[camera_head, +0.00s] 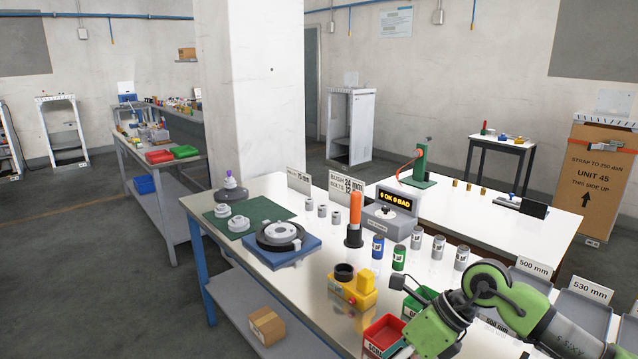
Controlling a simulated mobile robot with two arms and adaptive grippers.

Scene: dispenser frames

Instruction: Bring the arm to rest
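My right arm, green and grey, comes in from the lower right over the front of the white table (330,262). Its gripper (400,316) is at the lower middle, above or beside the red bin (384,333). One dark finger shows at the upper left of the green wrist and another part shows lower down, spread apart, with nothing visible held between them. The lower part is partly cut off by the frame edge. My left arm and gripper are out of view.
A yellow device (363,292), a green bin (416,304) and several cans stand close to the gripper. Behind are an orange-topped post (355,220) and a display box (393,208). Grey trays (581,312) lie right. A cardboard box (266,325) sits on the lower shelf.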

